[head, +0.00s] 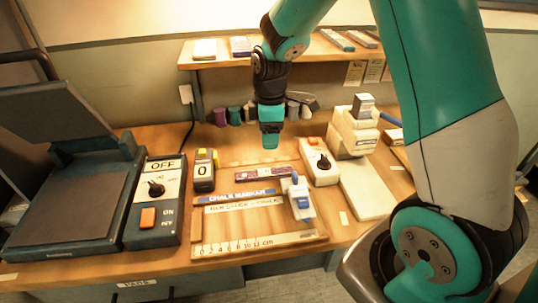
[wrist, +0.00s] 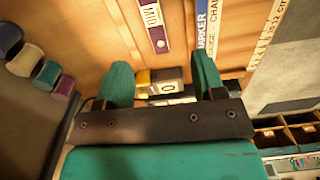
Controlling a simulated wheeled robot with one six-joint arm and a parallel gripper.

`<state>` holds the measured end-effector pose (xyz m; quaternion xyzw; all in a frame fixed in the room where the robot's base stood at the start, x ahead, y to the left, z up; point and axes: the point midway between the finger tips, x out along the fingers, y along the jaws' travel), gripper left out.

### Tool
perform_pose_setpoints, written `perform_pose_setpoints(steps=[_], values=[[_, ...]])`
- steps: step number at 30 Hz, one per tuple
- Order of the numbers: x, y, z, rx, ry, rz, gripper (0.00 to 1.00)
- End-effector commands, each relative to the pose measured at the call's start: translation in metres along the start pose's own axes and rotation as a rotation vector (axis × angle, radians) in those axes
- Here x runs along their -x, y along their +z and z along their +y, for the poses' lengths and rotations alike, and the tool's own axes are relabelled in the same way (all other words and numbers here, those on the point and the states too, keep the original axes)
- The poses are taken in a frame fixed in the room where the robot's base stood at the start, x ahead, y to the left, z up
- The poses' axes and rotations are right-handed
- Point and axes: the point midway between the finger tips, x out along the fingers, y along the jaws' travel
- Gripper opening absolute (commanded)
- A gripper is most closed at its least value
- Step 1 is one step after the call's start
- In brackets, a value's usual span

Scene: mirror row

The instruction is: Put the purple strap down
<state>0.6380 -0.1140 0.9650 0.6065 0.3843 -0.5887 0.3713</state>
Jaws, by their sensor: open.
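The purple strap (head: 263,174) lies flat on the wooden board in the middle of the bench, above the ruler and two lettered strips. In the wrist view the strap (wrist: 155,25) runs down from the top edge, with a white label and a round dot near its end. My gripper (head: 270,143) hangs above the bench just behind the strap and apart from it. In the wrist view my gripper (wrist: 163,78) has its two teal fingers spread, with nothing held between them.
A yellow-and-black counter (head: 204,171) stands left of the strap. A white knob box (head: 319,162) and a blue-white clamp-like piece (head: 298,197) are to its right. Several spools (head: 235,116) line the back. A dark switch box (head: 155,200) is at left.

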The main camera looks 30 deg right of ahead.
Motion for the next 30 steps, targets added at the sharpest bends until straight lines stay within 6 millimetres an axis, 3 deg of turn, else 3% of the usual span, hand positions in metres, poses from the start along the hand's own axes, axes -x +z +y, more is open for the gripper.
perform_pose_setpoints(steps=[2, 7, 12, 15, 20, 29, 30], values=[[0.030, -0.020, -0.029, -0.056, 0.002, 0.049, 0.63], [0.093, -0.053, -0.130, -0.245, -0.058, 0.171, 0.63], [0.127, -0.055, -0.227, -0.402, -0.156, 0.236, 0.63], [0.135, -0.050, -0.262, -0.461, -0.198, 0.250, 0.63], [0.138, -0.046, -0.284, -0.503, -0.228, 0.251, 0.63], [0.138, -0.046, -0.283, -0.508, -0.229, 0.251, 0.63], [0.139, -0.046, -0.283, -0.508, -0.229, 0.251, 0.56]])
